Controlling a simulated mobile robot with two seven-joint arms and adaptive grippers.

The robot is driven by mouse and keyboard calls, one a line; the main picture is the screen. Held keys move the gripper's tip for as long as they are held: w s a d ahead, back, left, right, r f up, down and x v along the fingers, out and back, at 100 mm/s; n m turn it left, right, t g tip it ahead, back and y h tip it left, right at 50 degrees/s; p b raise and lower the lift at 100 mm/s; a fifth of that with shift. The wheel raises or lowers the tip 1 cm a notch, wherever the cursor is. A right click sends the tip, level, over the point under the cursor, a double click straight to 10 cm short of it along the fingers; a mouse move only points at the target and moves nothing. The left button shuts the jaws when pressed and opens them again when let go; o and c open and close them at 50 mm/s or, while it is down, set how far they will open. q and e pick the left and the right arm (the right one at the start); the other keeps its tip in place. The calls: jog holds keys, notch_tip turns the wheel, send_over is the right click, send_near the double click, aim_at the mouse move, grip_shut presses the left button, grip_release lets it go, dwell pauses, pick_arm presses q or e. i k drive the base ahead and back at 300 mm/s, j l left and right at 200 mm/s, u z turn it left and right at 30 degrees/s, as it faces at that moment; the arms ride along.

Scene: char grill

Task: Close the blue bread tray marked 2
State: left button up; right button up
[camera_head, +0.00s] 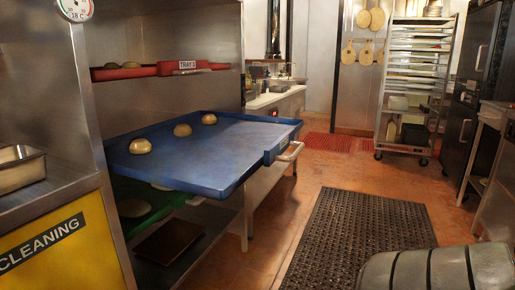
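The blue bread tray (215,160) is pulled far out of the steel shelf unit at the left and hangs level over the floor. Its front edge faces right and carries a pale handle (291,152). A small plate beside the handle is too small to read. Several buns (182,130) lie on the tray toward its back and left side. No gripper shows in the head view. A grey rounded part of my own body fills the lower right corner.
A black floor mat (355,238) lies right of the blue tray. A wheeled rack (413,85) stands at the back. Floor between is clear.

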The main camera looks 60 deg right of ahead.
aim_at(211, 162)
jog(key=i+j+z, duration=0.2)
jog(key=z, duration=0.3)
jog(key=i+j+z, duration=0.1)
jog(key=j+z, duration=0.35)
